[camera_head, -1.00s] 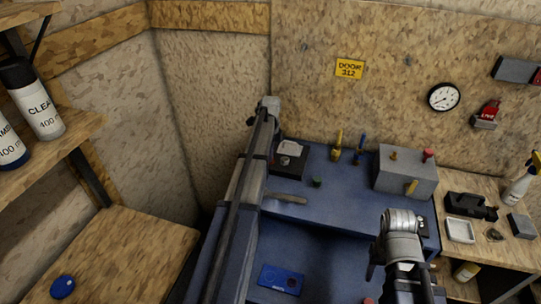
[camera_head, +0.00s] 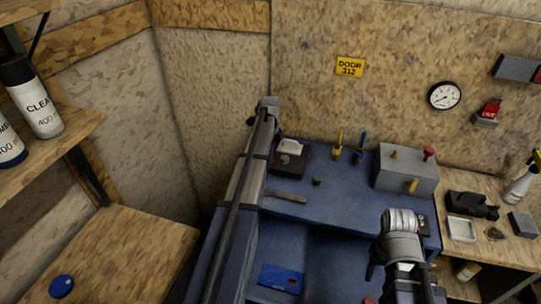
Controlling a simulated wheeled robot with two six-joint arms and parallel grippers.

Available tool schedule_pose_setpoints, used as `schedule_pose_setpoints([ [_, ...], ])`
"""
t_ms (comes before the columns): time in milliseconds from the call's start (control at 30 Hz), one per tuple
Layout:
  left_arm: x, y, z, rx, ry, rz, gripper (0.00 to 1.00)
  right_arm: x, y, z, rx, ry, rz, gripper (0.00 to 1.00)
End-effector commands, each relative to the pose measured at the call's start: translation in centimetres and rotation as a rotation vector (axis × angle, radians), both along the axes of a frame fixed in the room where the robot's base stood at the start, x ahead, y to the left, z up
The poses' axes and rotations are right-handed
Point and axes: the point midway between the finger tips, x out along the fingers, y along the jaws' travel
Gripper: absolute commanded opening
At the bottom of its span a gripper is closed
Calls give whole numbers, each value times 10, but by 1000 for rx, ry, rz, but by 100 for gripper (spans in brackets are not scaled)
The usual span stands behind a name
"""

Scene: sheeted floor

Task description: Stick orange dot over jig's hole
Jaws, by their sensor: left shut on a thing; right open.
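A flat blue plate with small holes (camera_head: 281,278), which looks like the jig, lies on the lower blue surface near the bottom centre. I cannot make out an orange dot. A black item with a white top (camera_head: 289,152) stands at the back left of the blue bench, beside my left arm; it may be a dispenser. My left arm rises from the bottom edge on the left and partly covers the bench. My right arm stands at the lower right. I cannot make out the fingers of either gripper.
The blue bench (camera_head: 335,205) holds a grey box with coloured knobs (camera_head: 407,169), a green-topped piece (camera_head: 317,181), a grey bar (camera_head: 286,196), and yellow and blue tools. A wooden side table (camera_head: 487,248) holds several items. A blue disc (camera_head: 62,286) lies on the left shelf.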

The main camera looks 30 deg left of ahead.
Motion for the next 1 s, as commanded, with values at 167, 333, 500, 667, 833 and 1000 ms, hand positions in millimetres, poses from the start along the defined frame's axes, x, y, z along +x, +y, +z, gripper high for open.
schedule_pose_setpoints([
  [167,0,0,-4,0,0,0,0,0,0,-4,0,0,0,50],
  [333,0,0,-4,0,0,0,12,0,0,-4,0,0,0,50],
  [500,0,0,-4,0,0,0,32,0,0,-4,0,0,0,50],
  [667,0,0,-4,0,0,0,43,0,0,-4,0,0,0,50],
  [833,0,0,-3,0,0,0,43,0,0,-3,0,0,0,50],
  [1000,0,0,1,0,0,0,43,0,0,1,0,0,0,50],
])
